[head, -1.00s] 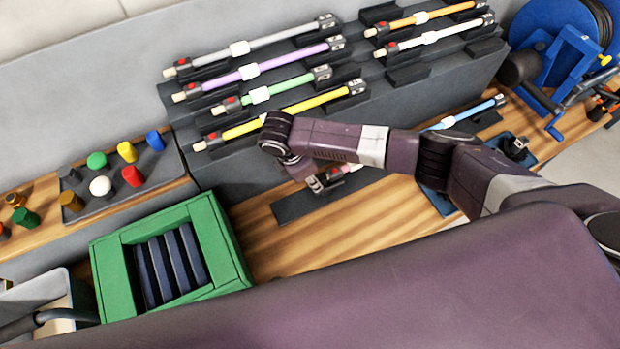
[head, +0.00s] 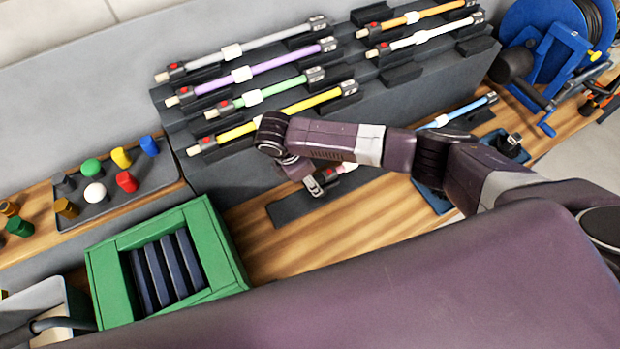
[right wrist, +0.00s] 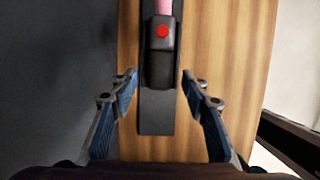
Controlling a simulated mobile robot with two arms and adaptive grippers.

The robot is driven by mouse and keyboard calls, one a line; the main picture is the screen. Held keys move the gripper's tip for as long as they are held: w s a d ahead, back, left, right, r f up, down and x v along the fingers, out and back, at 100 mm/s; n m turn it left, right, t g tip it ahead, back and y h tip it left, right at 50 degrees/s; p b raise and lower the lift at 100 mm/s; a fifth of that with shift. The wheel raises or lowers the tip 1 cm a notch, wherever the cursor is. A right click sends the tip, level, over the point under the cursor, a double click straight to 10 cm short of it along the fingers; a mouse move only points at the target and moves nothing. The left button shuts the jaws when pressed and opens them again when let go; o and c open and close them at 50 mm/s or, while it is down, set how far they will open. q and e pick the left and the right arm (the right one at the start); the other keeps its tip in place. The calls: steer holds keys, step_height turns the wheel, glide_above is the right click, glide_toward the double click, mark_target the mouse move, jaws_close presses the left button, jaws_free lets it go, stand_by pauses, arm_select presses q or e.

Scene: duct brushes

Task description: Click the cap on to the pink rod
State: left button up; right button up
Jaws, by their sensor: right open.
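The pink rod (right wrist: 163,6) shows at the top of the right wrist view. A dark end piece (right wrist: 160,60) with a red button sits at its near end, above a dark grey holder (right wrist: 157,124). My right gripper (right wrist: 160,84) is open, with one blue finger on each side of the end piece and nothing gripped. In the head view my right arm covers much of the rod; a grey end fitting (head: 317,183) shows beside the wrist over the dark base (head: 287,210). I cannot tell which piece is the loose cap. My left gripper is not in view.
A stepped grey rack (head: 240,172) behind my arm carries several coloured rods. A tray (head: 103,217) with coloured caps stands at the left. A green crate (head: 222,247) with dark slats is in front. A blue reel (head: 545,70) stands at the back right. Bare wood lies beside the base.

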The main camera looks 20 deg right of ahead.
steer(key=v, duration=1.1)
steer(key=shift+r, duration=0.35)
steer(key=shift+a, duration=0.1)
